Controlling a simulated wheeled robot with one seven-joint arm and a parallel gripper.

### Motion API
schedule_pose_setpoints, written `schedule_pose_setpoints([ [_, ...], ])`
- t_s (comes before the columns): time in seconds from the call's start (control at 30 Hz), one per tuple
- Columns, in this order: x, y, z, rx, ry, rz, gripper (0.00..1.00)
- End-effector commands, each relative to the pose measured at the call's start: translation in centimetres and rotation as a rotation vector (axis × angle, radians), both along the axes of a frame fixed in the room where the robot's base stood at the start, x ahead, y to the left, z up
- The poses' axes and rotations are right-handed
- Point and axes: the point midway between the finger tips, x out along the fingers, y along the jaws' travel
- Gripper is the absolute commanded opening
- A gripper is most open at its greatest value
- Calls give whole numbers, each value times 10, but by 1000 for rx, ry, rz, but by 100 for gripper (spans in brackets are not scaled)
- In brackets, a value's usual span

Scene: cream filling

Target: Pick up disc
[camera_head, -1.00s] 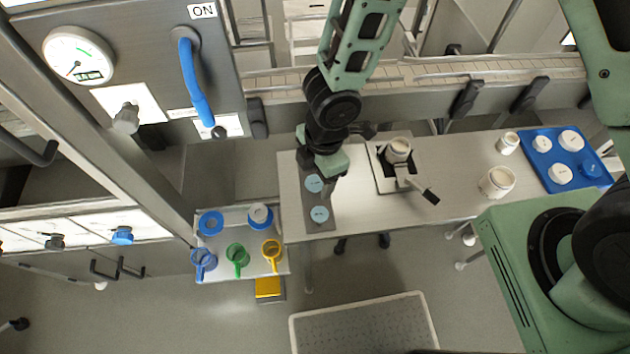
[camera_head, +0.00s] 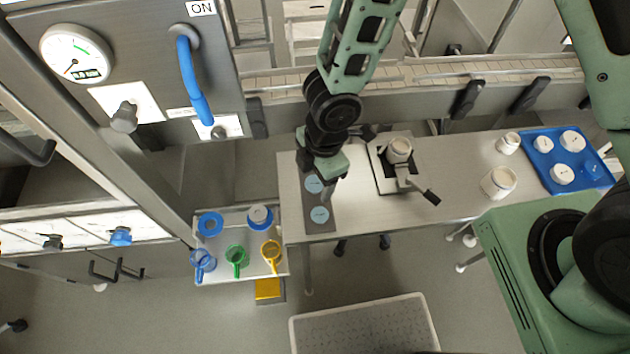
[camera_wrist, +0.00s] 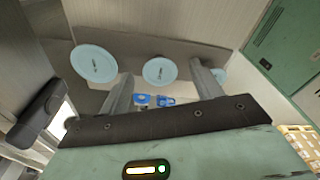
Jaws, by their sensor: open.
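Light blue discs lie in a row on a dark grey mat (camera_head: 333,226) at the left end of the table. In the head view one disc (camera_head: 314,184) is just beside my gripper (camera_head: 326,189) and another disc (camera_head: 320,214) lies nearer the front. The wrist view shows three discs: a left one (camera_wrist: 94,63), a middle one (camera_wrist: 160,71), and a right one (camera_wrist: 219,75) partly hidden by a finger. My gripper (camera_wrist: 162,88) is open and empty. The middle disc appears between its fingers, beyond the tips.
A press-like holder with a white jar (camera_head: 399,150) and a dark-handled lever stands right of the mat. A blue tray (camera_head: 556,182) with white jars sits at the far right. A low shelf (camera_head: 222,276) with coloured jugs stands left. A grey machine panel (camera_head: 160,60) rises at the back left.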

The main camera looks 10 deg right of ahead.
Motion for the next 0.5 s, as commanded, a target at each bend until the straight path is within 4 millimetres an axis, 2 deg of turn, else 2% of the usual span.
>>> schedule_pose_setpoints([
  [0.07,0,0,0,0,0,0,65],
  [0.23,0,0,0,0,0,0,20],
  [0.27,0,0,0,0,0,0,17],
  [0.5,0,0,0,0,0,0,15],
])
